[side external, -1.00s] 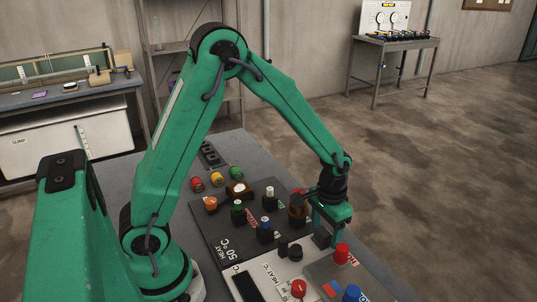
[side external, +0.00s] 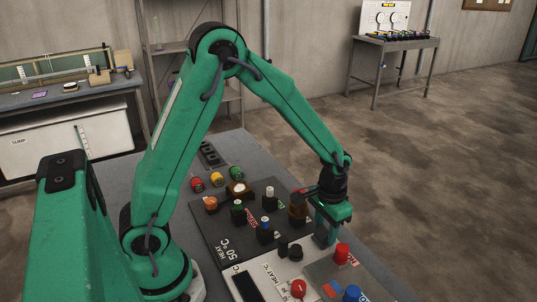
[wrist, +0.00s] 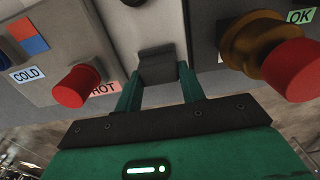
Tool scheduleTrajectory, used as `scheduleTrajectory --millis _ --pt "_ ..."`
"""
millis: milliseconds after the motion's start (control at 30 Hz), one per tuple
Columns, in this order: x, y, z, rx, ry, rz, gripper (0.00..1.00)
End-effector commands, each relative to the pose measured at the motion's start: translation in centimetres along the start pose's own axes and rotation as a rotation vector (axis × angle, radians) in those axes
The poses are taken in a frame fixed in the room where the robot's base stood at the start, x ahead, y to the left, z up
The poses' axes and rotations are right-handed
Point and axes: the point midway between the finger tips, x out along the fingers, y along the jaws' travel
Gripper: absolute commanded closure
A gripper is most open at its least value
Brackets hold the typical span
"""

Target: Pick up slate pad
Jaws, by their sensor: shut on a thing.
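The slate pad (wrist: 157,66) is a small dark grey block at the top middle of the wrist view. My gripper (wrist: 158,76) has its two green fingers on either side of the pad and is shut on it. In the side external view my gripper (side external: 325,238) points down near the right edge of the panels, and its fingers mostly hide the pad. I cannot tell whether the pad still touches the surface beneath it.
A red knob (side external: 342,254) stands close to the right of my gripper, with a blue knob (side external: 351,293) nearer the camera. Black knobs (side external: 295,251) are close on the left. A brown-based control (side external: 297,211) stands just behind. The dark panel (side external: 215,233) carries several more controls.

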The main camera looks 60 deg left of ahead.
Motion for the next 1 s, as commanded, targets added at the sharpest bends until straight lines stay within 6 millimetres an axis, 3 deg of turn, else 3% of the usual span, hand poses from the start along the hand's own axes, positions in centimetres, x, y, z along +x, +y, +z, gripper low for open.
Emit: scheduleTrajectory --millis 367,800,1000 --pt "-4.1 0.0 -0.1 0.0 0.006 0.001 0.83" --pt "-8.5 6.3 4.7 0.006 0.004 0.001 0.83" --pt "-9.9 8.3 6.2 0.004 0.001 0.0 0.83"
